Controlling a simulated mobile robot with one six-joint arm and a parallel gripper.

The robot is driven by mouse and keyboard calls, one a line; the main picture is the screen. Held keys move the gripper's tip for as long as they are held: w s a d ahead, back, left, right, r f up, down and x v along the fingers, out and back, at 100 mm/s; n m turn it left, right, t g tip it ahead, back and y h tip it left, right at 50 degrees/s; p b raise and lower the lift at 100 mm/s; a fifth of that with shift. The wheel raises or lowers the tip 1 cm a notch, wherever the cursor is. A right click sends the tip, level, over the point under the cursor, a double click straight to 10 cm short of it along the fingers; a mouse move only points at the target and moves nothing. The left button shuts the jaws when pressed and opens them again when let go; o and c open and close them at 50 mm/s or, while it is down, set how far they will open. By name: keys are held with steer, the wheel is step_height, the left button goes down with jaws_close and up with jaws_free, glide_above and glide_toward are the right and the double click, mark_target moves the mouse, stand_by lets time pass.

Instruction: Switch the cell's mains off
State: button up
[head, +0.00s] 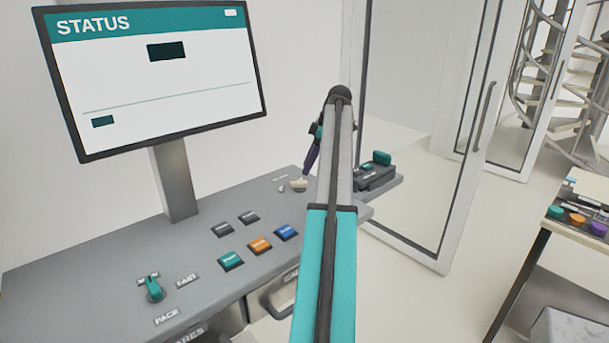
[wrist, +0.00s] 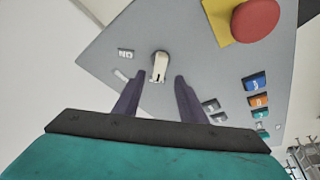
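A cream rotary switch (wrist: 160,67) sits on the grey console panel, with a small label (wrist: 125,54) that seems to read ON and a paler, unreadable mark beside it. The switch also shows in the head view (head: 299,185), at the console's far end. My gripper (wrist: 159,80) is open, its two dark purple fingers pointing at the panel. The switch stands in the gap between the fingertips, with space on both sides, and no contact shows. In the head view my gripper (head: 308,168) is just above the switch, partly hidden by my arm.
A red mushroom button (wrist: 255,20) on a yellow plate is near the switch. A STATUS screen (head: 155,80) stands behind; a glass door (head: 470,130) is right.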

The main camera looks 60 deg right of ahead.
steer(key=b+v, duration=0.1)
steer(key=v, duration=0.6)
steer(key=shift+r, duration=0.25)
steer(key=shift+s, duration=0.1)
